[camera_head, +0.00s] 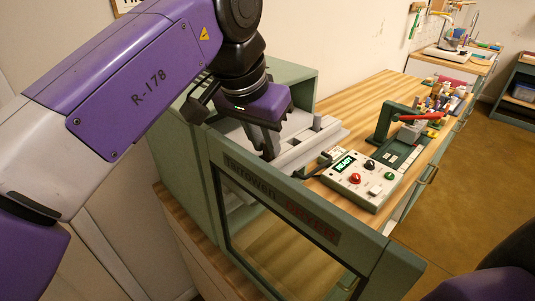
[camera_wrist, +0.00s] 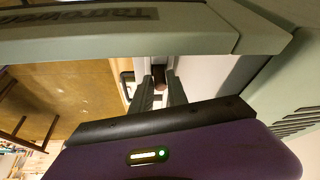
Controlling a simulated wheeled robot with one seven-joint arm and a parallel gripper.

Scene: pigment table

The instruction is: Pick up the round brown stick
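A small brown piece, seemingly the round brown stick (camera_wrist: 158,77), shows end-on between the tips of my grey fingers in the wrist view. My gripper (camera_wrist: 159,84) has its fingers apart, one on either side of the piece, and appears open. Whether a finger touches it is too small to tell. In the head view my gripper (camera_head: 269,150) points down over a light grey slide or tray (camera_head: 308,148) inside the green cabinet (camera_head: 212,185). I cannot make out the stick there; my gripper hides that spot.
The cabinet's framed front (camera_head: 300,212) stands close in front of my gripper, and its side wall is behind. To the right are a control box (camera_head: 362,180) with a lit READY display, a green press with a red handle (camera_head: 430,117), and a crowded rack (camera_head: 448,97) on the wooden table.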

